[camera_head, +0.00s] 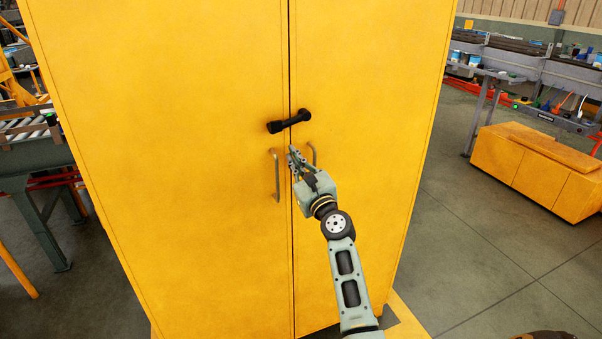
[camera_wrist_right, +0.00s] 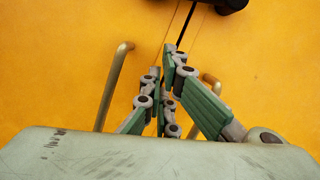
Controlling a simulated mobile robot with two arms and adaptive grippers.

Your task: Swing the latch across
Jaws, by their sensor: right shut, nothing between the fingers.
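The black latch (camera_head: 289,121) lies across the seam between the two doors of a tall yellow cabinet (camera_head: 190,110). It is slightly tilted, its right end higher. Part of it shows at the top of the right wrist view (camera_wrist_right: 222,4). My right gripper (camera_head: 292,152) is shut and empty, just below the latch and apart from it in the picture, in front of the seam. In the right wrist view its fingertips (camera_wrist_right: 170,50) point up toward the seam. My left gripper is not in view.
Two metal door handles stand below the latch, the left one (camera_head: 276,176) and the right one (camera_head: 313,154), either side of my right gripper. A low yellow cabinet (camera_head: 535,172) and workbenches stand at the right.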

